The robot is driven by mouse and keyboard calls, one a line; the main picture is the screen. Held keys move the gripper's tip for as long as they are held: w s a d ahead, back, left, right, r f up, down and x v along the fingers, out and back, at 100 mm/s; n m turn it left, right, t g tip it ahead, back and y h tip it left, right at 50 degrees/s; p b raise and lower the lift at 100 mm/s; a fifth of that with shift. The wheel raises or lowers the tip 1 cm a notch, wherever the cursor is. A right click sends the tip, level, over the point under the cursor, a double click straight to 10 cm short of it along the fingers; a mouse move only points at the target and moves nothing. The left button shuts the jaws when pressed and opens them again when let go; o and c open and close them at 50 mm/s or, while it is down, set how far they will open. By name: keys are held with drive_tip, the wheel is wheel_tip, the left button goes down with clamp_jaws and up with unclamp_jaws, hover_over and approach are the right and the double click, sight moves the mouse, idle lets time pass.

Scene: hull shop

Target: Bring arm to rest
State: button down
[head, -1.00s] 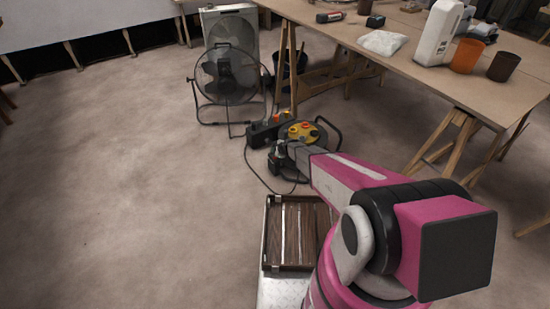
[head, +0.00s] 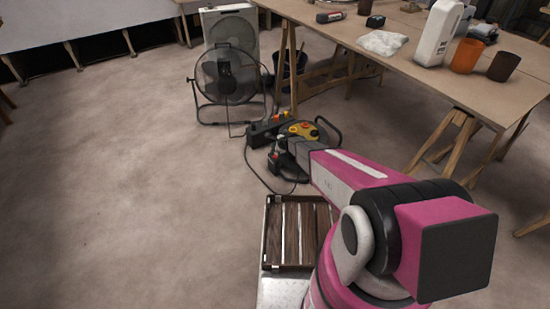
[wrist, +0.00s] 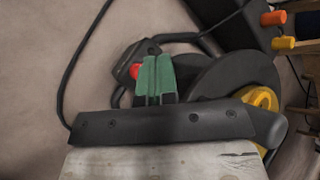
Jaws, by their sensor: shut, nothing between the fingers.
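My arm reaches forward from the lower right in the head view, over the floor. My gripper shows in the wrist view with its two green fingertips (wrist: 155,77) together and nothing between them. In the head view the arm's far end is small and dark against the cable reel (head: 302,131), so the fingers are hard to make out there. In the wrist view the black reel with its yellow face (wrist: 262,102) lies behind and to the right of the fingers. I cannot tell how far apart they are.
A wooden slatted crate (head: 300,232) sits below the arm. A floor fan (head: 228,75) stands ahead, near a dark bucket (head: 290,70). A trestle table (head: 400,60) with a white jug (head: 437,35) and cups stands at right. The floor (head: 120,170) at left is clear.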

drive_tip(key=shift+r, duration=0.1)
drive_tip(key=s+d+r+n+g+h, duration=0.3)
drive_tip(key=s+d+r+n, duration=0.6)
drive_tip(key=s+r, duration=0.7)
drive_tip(key=s+d+r+n+g+h, duration=0.3)
drive_tip(key=s+d+r+n, duration=0.5)
drive_tip(key=s+d+r, duration=0.6)
drive_tip(key=s+r, duration=0.2)
drive_tip(key=s, duration=0.1)
drive_tip(key=shift+s+d+r+n+h, duration=0.25)
drive_tip(key=shift+d+r+n+h, duration=0.05)
drive_tip(key=shift+d+n, duration=0.1)
